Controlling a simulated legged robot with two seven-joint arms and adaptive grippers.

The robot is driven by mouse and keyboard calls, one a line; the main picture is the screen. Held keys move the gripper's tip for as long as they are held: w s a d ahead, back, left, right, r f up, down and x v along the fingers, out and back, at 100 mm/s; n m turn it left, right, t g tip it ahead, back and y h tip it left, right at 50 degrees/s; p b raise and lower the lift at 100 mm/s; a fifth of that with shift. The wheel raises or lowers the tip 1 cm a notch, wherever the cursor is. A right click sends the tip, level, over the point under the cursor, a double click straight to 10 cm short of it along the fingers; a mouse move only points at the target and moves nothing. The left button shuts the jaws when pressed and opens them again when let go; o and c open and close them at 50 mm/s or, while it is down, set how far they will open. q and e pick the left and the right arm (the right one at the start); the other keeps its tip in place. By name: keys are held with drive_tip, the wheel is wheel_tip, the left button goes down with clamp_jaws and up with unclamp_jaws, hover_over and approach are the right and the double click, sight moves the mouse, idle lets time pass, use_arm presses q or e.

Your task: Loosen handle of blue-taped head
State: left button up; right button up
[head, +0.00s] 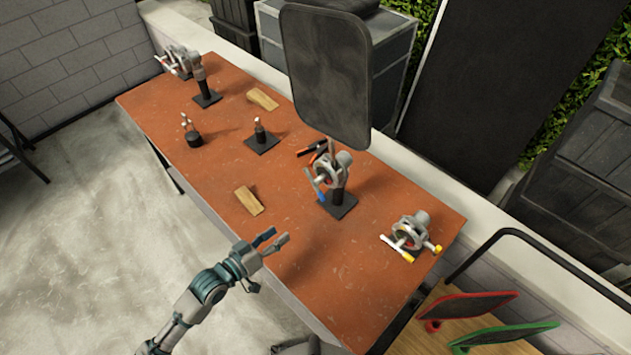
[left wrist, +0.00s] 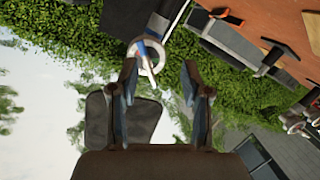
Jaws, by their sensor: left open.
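The blue-taped grip head (head: 329,172) is grey and stands on a black post and square base on the orange table. Its handle (head: 315,184) points down and left, with blue tape (head: 321,197) near the lower end. A black rounded panel (head: 328,75) rises above this head on a thin rod. My left gripper (head: 276,243) is open and empty over the table's near edge, left of and below the head, apart from it. In the left wrist view, the head (left wrist: 147,53) shows beyond and between the open fingers (left wrist: 159,95). My right gripper is not seen.
On the orange table (head: 300,245), a yellow-taped head (head: 410,232) lies to the right. Wooden wedges (head: 248,200), small black stands (head: 261,138) and pliers (head: 312,148) lie left. Another head (head: 197,70) stands far left. Red and green boards (head: 468,305) are at lower right.

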use_arm(q)
drive_tip(key=t+h, duration=0.1)
drive_tip(key=h, duration=0.1)
approach(315, 184)
drive_tip(key=shift+n, duration=0.4)
drive_tip(key=x, duration=0.3)
drive_tip(key=p+x, duration=0.1)
drive_tip(key=x, duration=0.3)
drive_tip(key=p+x, duration=0.1)
drive_tip(key=x, duration=0.2)
drive_tip(key=shift+w+f, duration=0.25)
drive_tip(key=shift+f, duration=0.05)
drive_tip(key=shift+w+d, duration=0.25)
drive_tip(key=shift+w, duration=0.1)
